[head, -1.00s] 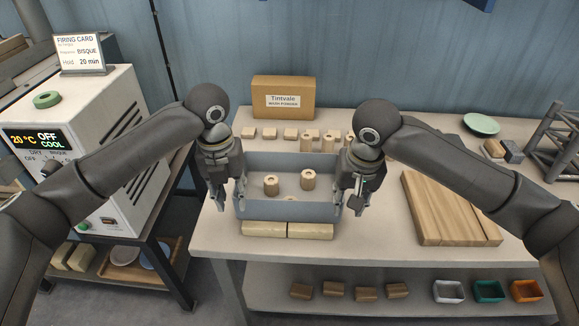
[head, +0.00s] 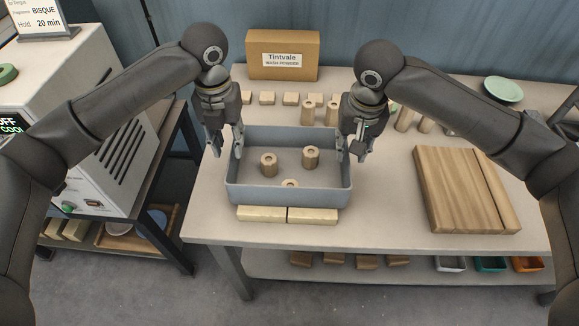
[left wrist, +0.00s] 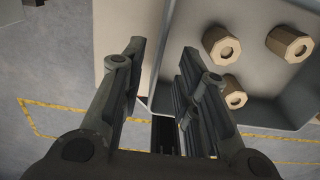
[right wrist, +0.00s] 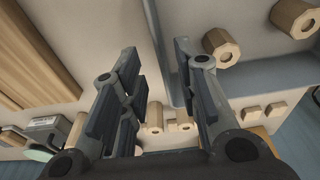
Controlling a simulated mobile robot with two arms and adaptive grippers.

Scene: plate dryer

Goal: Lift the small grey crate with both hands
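The small grey crate (head: 290,195) stands on the table and holds three pale pieces with holes, such as this one (head: 311,158). My left gripper (head: 224,146) is open at the crate's left wall, towards the back. In the left wrist view, one finger is outside the wall and the other over the inside. My right gripper (head: 351,150) is open at the right wall. The right wrist view shows the wall (right wrist: 165,45) running between its spread fingers. Neither gripper is closed on a wall; how deep the fingers reach is unclear.
Two pale bars (head: 262,214) lie along the crate's front. A Tintvale box (head: 283,55) and several small blocks and cylinders stand behind it. A wooden board (head: 460,190) lies to the right. A white kiln (head: 100,150) stands left. Bare table lies between crate and board.

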